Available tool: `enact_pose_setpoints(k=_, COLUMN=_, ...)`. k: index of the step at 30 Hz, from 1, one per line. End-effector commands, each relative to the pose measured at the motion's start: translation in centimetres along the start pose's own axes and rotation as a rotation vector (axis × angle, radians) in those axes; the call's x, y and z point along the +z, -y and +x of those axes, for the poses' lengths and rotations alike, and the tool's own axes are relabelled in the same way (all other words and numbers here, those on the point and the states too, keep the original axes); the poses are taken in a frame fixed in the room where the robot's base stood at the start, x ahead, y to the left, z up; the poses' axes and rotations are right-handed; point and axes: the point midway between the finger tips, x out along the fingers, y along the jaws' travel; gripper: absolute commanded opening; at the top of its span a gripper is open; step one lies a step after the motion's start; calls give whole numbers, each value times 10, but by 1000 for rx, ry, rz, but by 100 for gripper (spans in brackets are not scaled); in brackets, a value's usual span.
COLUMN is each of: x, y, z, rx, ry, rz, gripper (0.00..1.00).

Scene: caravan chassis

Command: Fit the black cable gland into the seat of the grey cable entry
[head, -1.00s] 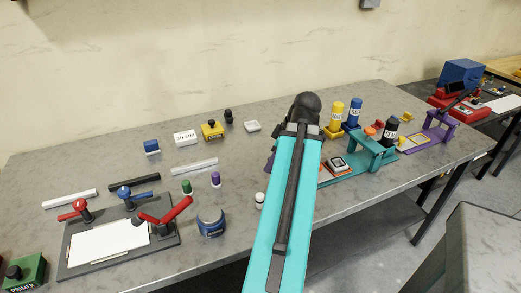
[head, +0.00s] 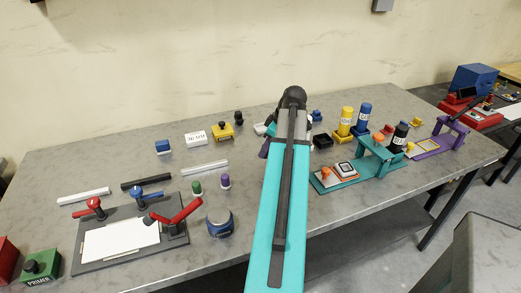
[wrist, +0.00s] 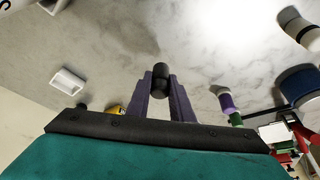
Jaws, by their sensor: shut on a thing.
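My gripper (wrist: 160,92) has purple fingers shut on a short black cylinder, the black cable gland (wrist: 160,77), which sticks out past the fingertips in the wrist view. The gland is hidden in the head view; my arm covers it. A small pale grey block with a recess (wrist: 68,80) lies on the table, apart from the gland, at left in the wrist view. It shows partly beside my arm in the head view (head: 260,129). It may be the grey cable entry; I cannot tell for sure.
A yellow block (head: 222,132), a white labelled box (head: 195,138) and a small black item (head: 238,118) stand near the pale block. A teal stand (head: 375,158) and bottles are on the right. A clamp board (head: 120,240) lies at front left.

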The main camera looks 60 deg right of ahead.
Motion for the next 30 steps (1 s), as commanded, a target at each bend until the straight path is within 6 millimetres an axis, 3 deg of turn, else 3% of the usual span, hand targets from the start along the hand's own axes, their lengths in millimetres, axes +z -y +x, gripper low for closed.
enact_pose_setpoints(k=10, x=-26, y=-26, z=14, rx=-1, ry=0, rz=-1, gripper=0)
enact_pose_setpoints(k=23, x=-27, y=-26, z=16, rx=-1, ry=0, rz=-1, gripper=0)
enact_pose_setpoints(k=30, x=-22, y=-26, z=29, rx=-2, ry=0, rz=0, gripper=0)
